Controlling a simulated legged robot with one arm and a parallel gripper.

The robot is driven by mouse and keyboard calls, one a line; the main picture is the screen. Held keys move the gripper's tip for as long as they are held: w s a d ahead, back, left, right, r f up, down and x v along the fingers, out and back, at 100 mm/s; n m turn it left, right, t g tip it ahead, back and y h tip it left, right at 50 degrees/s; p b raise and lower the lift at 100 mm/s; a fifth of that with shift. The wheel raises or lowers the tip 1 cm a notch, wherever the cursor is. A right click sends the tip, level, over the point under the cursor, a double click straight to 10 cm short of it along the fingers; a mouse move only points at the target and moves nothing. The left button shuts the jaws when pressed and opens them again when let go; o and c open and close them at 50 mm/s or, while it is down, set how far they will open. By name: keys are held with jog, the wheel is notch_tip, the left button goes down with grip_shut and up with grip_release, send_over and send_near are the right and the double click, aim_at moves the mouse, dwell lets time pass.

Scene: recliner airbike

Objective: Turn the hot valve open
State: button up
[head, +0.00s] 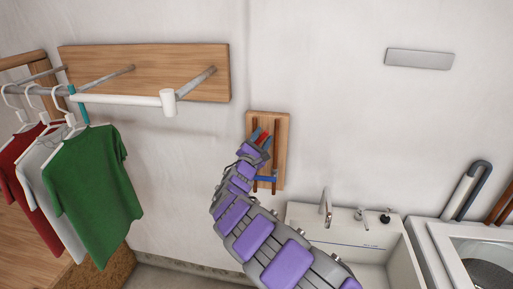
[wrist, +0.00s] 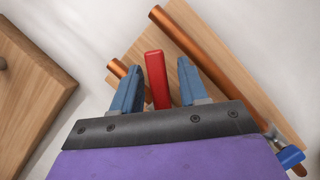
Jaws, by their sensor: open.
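The hot valve is a red handle (wrist: 155,80) in front of a wooden wall panel (head: 283,150) with copper pipes. In the wrist view it stands between the two blue fingers of my gripper (wrist: 159,67), with visible gaps on both sides. My gripper (head: 260,137) is open and held at the upper part of the panel in the head view, where it partly hides the red handle. A blue valve handle (head: 266,179) sits lower on the panel; it also shows at the lower right of the wrist view (wrist: 290,157).
A white sink (head: 300,215) with a faucet (head: 326,204) stands below right of the panel. A washing machine (head: 440,250) is at the far right. A wooden wall rack (head: 140,58) with hanging shirts (head: 90,180) is to the left. The wall above the sink is mostly clear.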

jog(key=p+v, duration=0.1)
jog(key=v, duration=1.6)
jog(key=shift+f+p, duration=0.15)
jog(key=shift+p, duration=0.15)
jog(key=shift+a, duration=0.1)
